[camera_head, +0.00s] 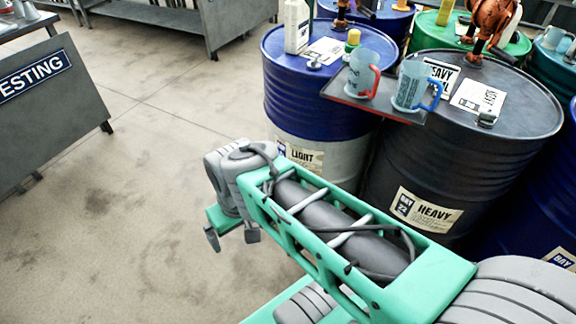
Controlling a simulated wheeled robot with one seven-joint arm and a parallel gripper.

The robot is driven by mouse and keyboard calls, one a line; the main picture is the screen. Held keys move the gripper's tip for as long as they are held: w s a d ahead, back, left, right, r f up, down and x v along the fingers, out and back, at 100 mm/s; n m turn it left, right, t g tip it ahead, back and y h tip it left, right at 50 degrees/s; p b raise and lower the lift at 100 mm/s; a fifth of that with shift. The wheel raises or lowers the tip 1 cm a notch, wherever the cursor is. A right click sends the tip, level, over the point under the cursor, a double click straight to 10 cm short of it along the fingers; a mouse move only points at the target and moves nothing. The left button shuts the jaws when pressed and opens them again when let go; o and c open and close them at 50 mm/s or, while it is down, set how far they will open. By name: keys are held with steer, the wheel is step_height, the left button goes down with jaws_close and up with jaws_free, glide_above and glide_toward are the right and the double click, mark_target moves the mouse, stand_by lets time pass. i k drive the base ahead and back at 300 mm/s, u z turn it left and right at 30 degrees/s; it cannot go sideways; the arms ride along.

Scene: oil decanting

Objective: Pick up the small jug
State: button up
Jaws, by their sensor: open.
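Two translucent bluish jugs stand upright on a dark tray (337,94) that lies across the blue drum and the black drum. One jug has a red handle (362,74); the other, just right of it, has a blue handle (411,86). They look close in size, so I cannot tell which is the small jug. My gripper (232,238) is open and empty, pointing down over bare floor. It is well to the left of the tray and nearer to me, touching neither jug.
The blue drum (315,105) and black drum (385,165) stand close together, with more drums behind and right. A white bottle (297,26) and an orange pump (489,22) stand on drum tops. A dark testing bench (60,125) is at left. The floor between is clear.

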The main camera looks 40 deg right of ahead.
mark_target(415, 77)
steer(key=z, duration=2)
